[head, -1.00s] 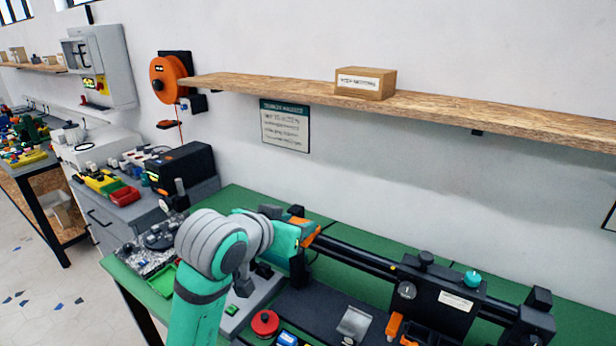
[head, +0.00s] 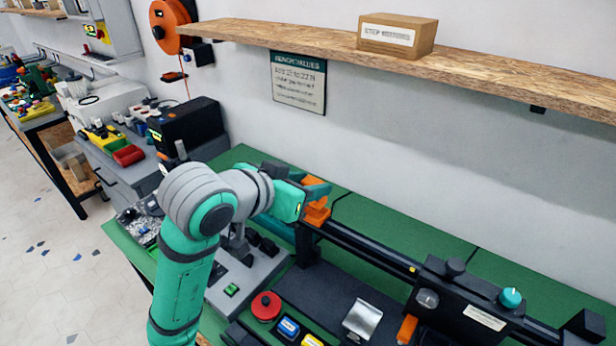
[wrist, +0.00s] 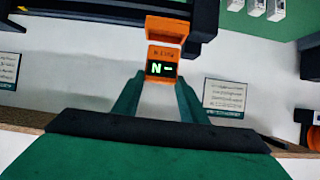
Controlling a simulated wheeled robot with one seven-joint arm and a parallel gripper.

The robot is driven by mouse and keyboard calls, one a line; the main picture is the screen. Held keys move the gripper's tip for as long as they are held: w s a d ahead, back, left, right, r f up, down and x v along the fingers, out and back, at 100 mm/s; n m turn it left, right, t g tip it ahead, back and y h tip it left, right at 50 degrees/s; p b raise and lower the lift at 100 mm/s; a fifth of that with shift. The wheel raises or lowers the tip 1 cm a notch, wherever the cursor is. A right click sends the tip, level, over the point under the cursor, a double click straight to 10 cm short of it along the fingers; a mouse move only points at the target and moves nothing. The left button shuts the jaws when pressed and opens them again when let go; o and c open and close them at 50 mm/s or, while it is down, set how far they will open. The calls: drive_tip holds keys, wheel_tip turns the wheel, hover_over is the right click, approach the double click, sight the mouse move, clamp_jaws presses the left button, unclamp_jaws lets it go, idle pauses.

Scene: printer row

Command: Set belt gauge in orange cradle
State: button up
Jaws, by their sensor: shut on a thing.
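In the wrist view my gripper (wrist: 160,88) is shut on the belt gauge (wrist: 161,69), a small orange block with a dark display showing a bright "N" and a dash. An orange piece with a raised block, which looks like the cradle (wrist: 168,27), is just beyond the gauge, beside a black beam. In the head view my gripper (head: 318,190) is at the left end of the long black rail, with orange parts of the cradle (head: 317,214) right below it. The two orange things overlap, so I cannot tell whether the gauge touches the cradle.
The black rail (head: 370,250) runs across the green bench (head: 400,222) to a dark carriage (head: 455,300) with a teal knob. A red button (head: 265,306) and a metal bracket (head: 362,319) lie in front. A wooden shelf (head: 300,42) juts from the wall above.

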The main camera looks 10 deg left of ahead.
drive_tip(key=shift+f, duration=0.5)
drive_tip(key=shift+s, duration=0.2)
drive_tip(key=shift+f, duration=0.9)
idle(1.1)
drive_tip(key=o, duration=1.2)
drive_tip(key=shift+c, duration=0.2)
drive_tip(key=shift+a, duration=0.1)
drive_tip(key=v, duration=1)
drive_tip(key=shift+s+a+r, duration=0.15)
drive_tip(key=shift+s+r, duration=0.05)
drive_tip(key=shift+s, duration=0.1)
